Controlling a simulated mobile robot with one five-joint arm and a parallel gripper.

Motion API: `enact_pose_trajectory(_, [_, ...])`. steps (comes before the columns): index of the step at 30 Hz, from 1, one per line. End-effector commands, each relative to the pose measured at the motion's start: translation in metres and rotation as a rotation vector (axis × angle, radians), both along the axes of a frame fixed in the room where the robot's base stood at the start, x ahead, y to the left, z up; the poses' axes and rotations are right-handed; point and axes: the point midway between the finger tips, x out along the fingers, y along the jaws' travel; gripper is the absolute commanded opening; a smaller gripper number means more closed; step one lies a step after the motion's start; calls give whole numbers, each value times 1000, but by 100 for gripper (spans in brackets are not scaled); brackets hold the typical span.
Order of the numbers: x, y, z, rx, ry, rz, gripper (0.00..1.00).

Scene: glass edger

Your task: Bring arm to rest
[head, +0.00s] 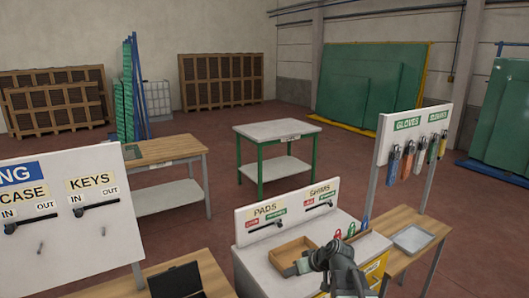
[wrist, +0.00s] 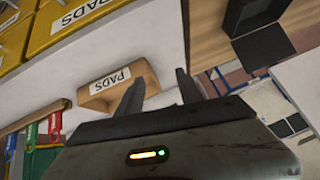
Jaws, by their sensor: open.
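My gripper (head: 293,269) shows in the head view at the front right of a small wooden tray (head: 294,249) on a white-topped cabinet (head: 262,274). In the wrist view my gripper (wrist: 161,92) has its two dark fingers spread apart, with nothing between them. The wooden tray, labelled PADS, lies beyond the left finger in that view (wrist: 118,86). I cannot tell whether the finger touches it. My arm (head: 338,268) reaches in from the lower edge of the head view.
A panel marked PADS and SHIMS (head: 287,210) with black levers stands behind the tray. Padlocks (head: 350,229) hang right of it. A grey tray (head: 413,238) lies on the right table below the gloves board (head: 410,124). A black case (head: 177,281) sits at left.

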Motion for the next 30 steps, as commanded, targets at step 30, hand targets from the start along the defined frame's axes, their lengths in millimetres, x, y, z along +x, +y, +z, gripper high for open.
enact_pose_trajectory(30, [-160, -60, -158, -347, 627, -399, 44])
